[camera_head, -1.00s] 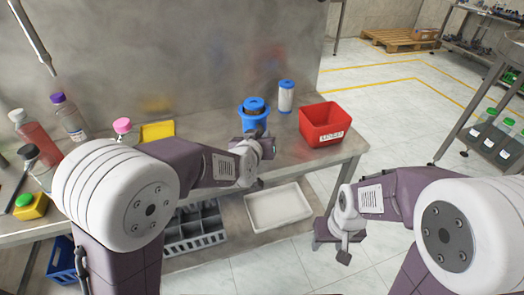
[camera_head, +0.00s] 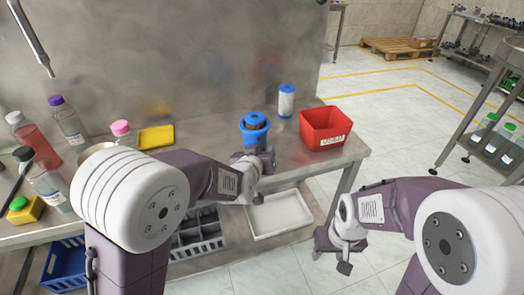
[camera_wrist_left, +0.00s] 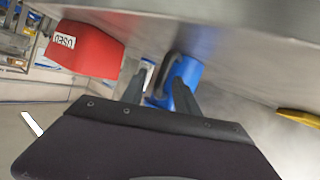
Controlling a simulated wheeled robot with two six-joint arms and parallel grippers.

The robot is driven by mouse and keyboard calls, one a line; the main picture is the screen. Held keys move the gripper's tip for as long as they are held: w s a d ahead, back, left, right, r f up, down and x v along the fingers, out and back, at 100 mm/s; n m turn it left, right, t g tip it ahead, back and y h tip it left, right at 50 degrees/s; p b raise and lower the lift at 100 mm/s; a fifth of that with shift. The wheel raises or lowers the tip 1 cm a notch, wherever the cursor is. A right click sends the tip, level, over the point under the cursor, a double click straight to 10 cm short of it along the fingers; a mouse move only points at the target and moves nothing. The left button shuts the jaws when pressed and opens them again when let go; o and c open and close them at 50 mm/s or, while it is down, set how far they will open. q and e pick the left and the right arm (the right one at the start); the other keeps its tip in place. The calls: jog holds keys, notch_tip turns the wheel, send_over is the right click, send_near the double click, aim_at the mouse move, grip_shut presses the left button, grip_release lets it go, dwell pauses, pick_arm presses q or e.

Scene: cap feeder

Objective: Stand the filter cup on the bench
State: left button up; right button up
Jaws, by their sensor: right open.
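The blue filter cup (camera_head: 255,136) is near the bench's front edge in the head view, roughly upright with its rim up. My left gripper (camera_head: 254,160) is on its near side, jaws at the cup. In the left wrist view the cup (camera_wrist_left: 187,73) lies at and between the two dark fingers (camera_wrist_left: 160,85), which seem shut on it. Its lower part is partly hidden by the gripper, and I cannot tell whether it touches the bench (camera_head: 208,130). My right gripper (camera_head: 332,258) is open and empty, off the bench at the front right.
A blue-capped white cartridge (camera_head: 286,102) stands behind the cup. A red bin (camera_head: 325,126) is to its right. A yellow pad (camera_head: 156,137) and several bottles stand at left. A white tray (camera_head: 278,214) is below the bench.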

pick_arm(q)
jog(key=shift+r, duration=0.2)
jog(key=shift+s+r, duration=0.15)
jog(key=shift+s, duration=0.05)
jog(key=p+v, duration=0.1)
jog(key=v, duration=1)
jog(key=shift+s+a+p, duration=0.2)
jog(key=shift+s+p, duration=0.05)
jog(key=shift+p, duration=0.1)
